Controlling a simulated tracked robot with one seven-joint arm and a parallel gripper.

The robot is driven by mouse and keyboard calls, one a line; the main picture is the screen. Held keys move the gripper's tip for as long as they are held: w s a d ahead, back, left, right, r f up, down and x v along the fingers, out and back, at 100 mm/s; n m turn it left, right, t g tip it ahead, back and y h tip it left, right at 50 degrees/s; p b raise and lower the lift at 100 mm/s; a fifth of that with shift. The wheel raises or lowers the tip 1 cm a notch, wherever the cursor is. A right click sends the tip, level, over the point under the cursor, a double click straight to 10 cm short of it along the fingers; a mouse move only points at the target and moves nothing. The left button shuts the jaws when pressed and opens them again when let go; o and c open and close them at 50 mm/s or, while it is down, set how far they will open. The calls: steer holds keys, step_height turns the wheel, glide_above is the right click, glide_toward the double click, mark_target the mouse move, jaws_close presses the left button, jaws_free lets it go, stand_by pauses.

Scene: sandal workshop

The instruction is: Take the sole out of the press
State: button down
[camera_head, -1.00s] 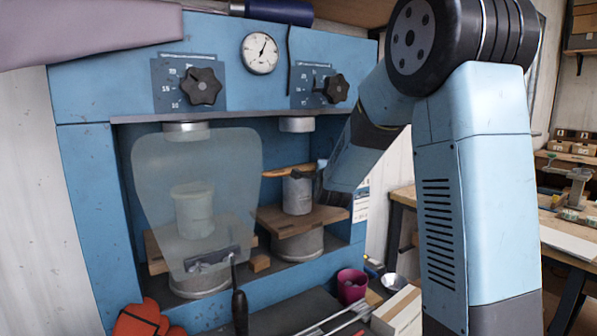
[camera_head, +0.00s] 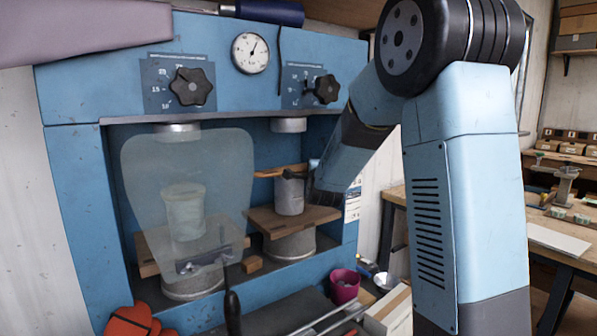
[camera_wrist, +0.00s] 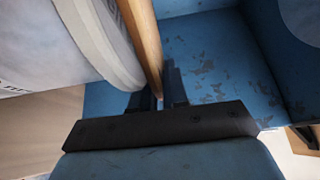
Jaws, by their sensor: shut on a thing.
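The blue press (camera_head: 78,215) has two stations behind its open front. The sole (camera_head: 268,173) is a thin tan piece seen edge-on, level, just over the grey cylinder (camera_head: 289,196) of the right station. My gripper (camera_head: 312,172) reaches in from the right and is shut on the sole's right end. In the wrist view the sole (camera_wrist: 143,38) runs up from between the fingers (camera_wrist: 158,98), close beside the pale round cylinder (camera_wrist: 98,45). I cannot tell whether sole and cylinder touch.
A translucent guard (camera_head: 186,160) hangs before the left station. Below are a wooden plate (camera_head: 318,214), a dark-handled tool (camera_head: 232,310), a magenta cup (camera_head: 344,287) and a box (camera_head: 390,312). An upper ram (camera_head: 289,125) hangs above the sole. A workbench (camera_head: 560,240) stands at right.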

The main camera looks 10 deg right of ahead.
steer(key=shift+s+r, duration=0.15)
steer(key=shift+r, duration=0.1)
step_height(320, 180, up, 6)
steer(key=shift+s+d+r, duration=0.2)
steer(key=shift+s+r, duration=0.05)
steer(key=shift+r, duration=0.1)
steer(key=s+d, duration=0.3)
steer(key=s, duration=0.5)
steer(key=s+d, duration=0.4)
steer(key=s, duration=0.5)
steer(key=shift+s+d, duration=0.25)
steer(key=shift+s, duration=0.05)
